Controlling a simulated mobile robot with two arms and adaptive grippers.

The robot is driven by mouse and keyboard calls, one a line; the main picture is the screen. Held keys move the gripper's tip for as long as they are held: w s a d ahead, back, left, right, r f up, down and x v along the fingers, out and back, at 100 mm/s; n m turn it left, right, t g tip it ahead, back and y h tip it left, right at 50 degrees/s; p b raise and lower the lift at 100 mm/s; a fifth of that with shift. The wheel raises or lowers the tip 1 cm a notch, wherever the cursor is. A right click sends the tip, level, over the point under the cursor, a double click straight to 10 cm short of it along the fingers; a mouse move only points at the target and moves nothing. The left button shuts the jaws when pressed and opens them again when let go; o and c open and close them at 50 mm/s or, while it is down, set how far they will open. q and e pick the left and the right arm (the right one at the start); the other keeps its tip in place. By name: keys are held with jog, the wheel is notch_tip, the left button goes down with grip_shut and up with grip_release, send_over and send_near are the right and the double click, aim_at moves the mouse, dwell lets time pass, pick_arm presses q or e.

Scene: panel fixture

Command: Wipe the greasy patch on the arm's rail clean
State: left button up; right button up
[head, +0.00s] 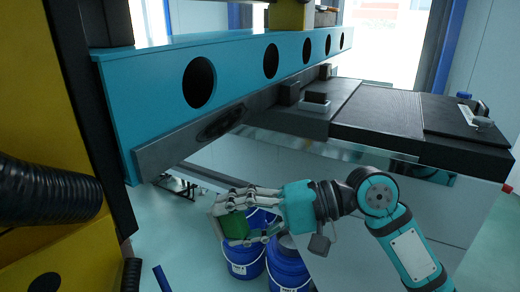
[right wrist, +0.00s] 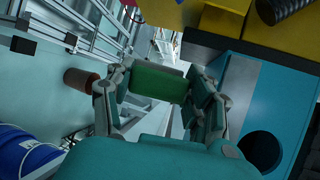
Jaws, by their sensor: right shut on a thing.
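The arm's rail (head: 165,152) is a grey bar along the lower edge of a teal beam with round holes. The greasy patch (head: 222,123) is a dark smear on the rail's face. My right gripper (head: 228,216) is shut on a green block, likely a sponge (head: 233,224), below the rail and apart from it. In the right wrist view the green block (right wrist: 158,83) sits between the fingers, and the grey rail (right wrist: 236,92) runs to its right. The patch cannot be made out there. My left gripper is not in view.
The teal beam (head: 150,92) overhangs the space above my right gripper. Blue buckets (head: 243,259) stand on the floor below it. A dark-topped bench (head: 385,115) lies to the right. A yellow machine column (head: 35,110) and black ribbed hose (head: 45,193) are at the left.

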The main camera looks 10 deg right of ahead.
jog(key=d+r+t+y, duration=0.2)
jog(key=d+r, duration=0.1)
jog(key=r, duration=0.8)
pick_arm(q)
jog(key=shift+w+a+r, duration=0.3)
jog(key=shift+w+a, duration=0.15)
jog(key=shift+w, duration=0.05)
pick_arm(e)
jog(key=w+a, duration=0.4)
jog(key=shift+a+r+y, duration=0.15)
jog(key=shift+y, duration=0.15)
jog(key=shift+w+t, duration=0.1)
jog(key=shift+t, duration=0.3)
pick_arm(q)
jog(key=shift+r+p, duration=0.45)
jog(key=shift+p, duration=0.2)
pick_arm(e)
jog(key=shift+w+a, duration=0.55)
jog(key=shift+a, duration=0.2)
